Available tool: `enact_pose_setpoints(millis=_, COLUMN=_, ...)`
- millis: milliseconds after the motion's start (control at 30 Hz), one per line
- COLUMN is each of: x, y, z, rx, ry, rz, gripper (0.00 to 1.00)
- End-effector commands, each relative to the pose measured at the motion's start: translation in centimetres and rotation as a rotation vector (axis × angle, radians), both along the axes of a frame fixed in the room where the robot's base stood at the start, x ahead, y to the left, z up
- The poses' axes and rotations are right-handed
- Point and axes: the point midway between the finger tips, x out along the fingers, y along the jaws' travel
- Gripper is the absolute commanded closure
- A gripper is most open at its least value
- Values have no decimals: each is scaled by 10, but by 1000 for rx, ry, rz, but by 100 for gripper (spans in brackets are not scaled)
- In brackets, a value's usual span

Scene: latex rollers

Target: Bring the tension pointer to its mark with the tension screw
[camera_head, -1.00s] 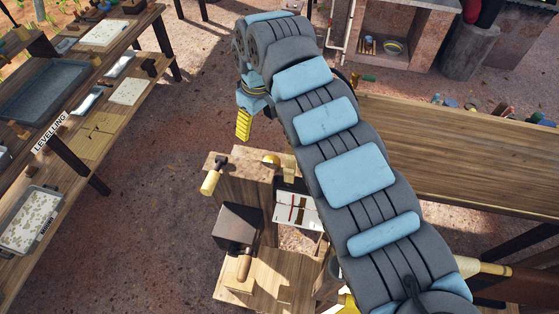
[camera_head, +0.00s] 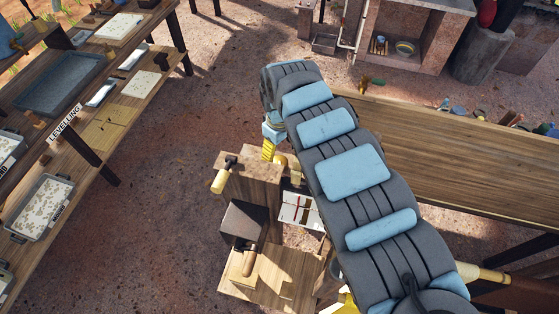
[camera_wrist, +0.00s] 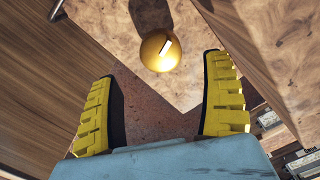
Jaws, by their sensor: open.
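A round brass knob (camera_wrist: 160,50), which looks like the tension screw, sits on top of a wooden post with a pale slot across it. In the wrist view it lies ahead of my gripper (camera_wrist: 156,80), between the lines of the two yellow fingers, nearer the right one. The fingers are apart and hold nothing. In the head view my gripper (camera_head: 268,150) is above the roller stand, close to the knob (camera_head: 281,160), which is partly hidden. A white panel (camera_head: 300,208) with thin dark and red upright lines stands below; I cannot tell pointer from mark.
A crank with a pale wooden handle (camera_head: 223,176) sticks out left of the stand. Another wooden handle (camera_head: 249,262) is lower down. A long wooden table (camera_head: 455,155) lies to the right, a bench with trays (camera_head: 45,200) to the left.

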Motion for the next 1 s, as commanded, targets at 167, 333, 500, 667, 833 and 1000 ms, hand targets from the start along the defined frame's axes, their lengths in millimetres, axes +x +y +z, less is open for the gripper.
enact_pose_setpoints(millis=167, x=-1, y=2, z=-30, rx=3, ry=5, rz=2, gripper=18)
enact_pose_setpoints(millis=333, x=-1, y=2, z=-55, rx=3, ry=1, rz=2, gripper=18)
enact_pose_setpoints(millis=500, x=0, y=2, z=-69, rx=3, ry=-1, rz=3, gripper=18)
enact_pose_setpoints(millis=667, x=0, y=2, z=-76, rx=4, ry=-2, rz=1, gripper=18)
enact_pose_setpoints(millis=833, x=0, y=1, z=-77, rx=2, ry=-2, rz=2, gripper=18)
enact_pose_setpoints(millis=1000, x=0, y=1, z=-77, rx=2, ry=-2, rz=2, gripper=31)
